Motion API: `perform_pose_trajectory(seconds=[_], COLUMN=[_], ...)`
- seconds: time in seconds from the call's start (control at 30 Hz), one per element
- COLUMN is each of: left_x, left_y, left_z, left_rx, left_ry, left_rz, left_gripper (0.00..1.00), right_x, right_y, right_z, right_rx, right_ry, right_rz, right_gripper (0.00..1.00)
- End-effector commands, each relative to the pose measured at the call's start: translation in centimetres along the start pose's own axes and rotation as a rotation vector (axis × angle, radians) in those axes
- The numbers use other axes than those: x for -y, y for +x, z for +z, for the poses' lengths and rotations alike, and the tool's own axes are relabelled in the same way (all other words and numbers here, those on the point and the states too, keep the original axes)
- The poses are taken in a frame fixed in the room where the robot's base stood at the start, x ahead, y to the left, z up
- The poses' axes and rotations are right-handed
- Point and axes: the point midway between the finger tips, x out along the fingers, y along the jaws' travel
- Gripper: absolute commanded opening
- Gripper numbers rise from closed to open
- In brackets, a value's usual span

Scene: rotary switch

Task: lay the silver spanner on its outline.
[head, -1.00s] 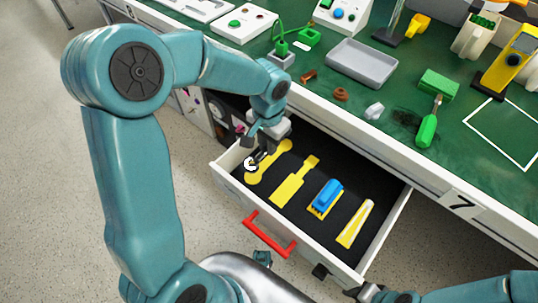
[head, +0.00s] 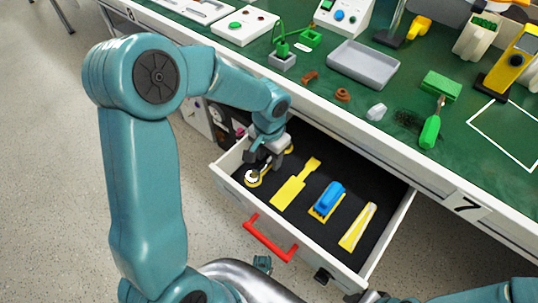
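The silver spanner (head: 251,178) shows mainly as a pale ring end at the left end of the open drawer. The ring lies over the round near end of a yellow spanner outline (head: 263,182). My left gripper (head: 261,163) reaches down over this outline and appears shut on the spanner's shaft. The gripper hides most of the spanner and the outline's middle, so I cannot tell whether the spanner touches the drawer floor. My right arm enters at the bottom right, and its gripper (head: 368,296) is partly cut off, its fingers unclear.
The drawer (head: 392,237) has a black floor and red handle (head: 268,239).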

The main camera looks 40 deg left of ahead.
Motion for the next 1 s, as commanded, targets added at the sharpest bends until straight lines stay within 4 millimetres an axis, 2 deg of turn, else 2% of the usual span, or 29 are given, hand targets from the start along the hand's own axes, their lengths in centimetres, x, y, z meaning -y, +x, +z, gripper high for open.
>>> perform_pose_trajectory(seconds=[0.13,0.27,0.5,0.7,0.83,1.0], left_x=[0.0,0.0,0.0,0.0,0.0,0.0], left_y=[-0.2,-1.6,-7.2,-10.9,-12.1,-12.4], left_z=[0.0,-0.1,-0.1,-0.1,0.0,0.0], left_rx=[0.000,-0.003,-0.006,-0.004,-0.001,0.001], left_ry=[0.000,0.000,0.000,0.000,0.000,0.000], left_rz=[0.000,-0.001,-0.001,-0.001,0.000,0.000], left_gripper=[0.44,0.44,0.44,0.44,0.44,0.44], right_x=[0.1,0.3,0.9,1.2,1.2,1.2], right_y=[-0.1,-0.8,-2.4,-3.2,-3.5,-3.5], right_z=[0.0,0.0,0.0,0.1,0.1,0.1], right_rx=[0.000,0.000,0.000,0.000,0.000,0.000], right_ry=[0.000,0.000,0.000,0.000,0.000,0.000], right_rz=[0.000,0.000,0.000,0.000,0.000,0.000], right_gripper=[0.43,0.43,0.43,0.43,0.43,0.43])
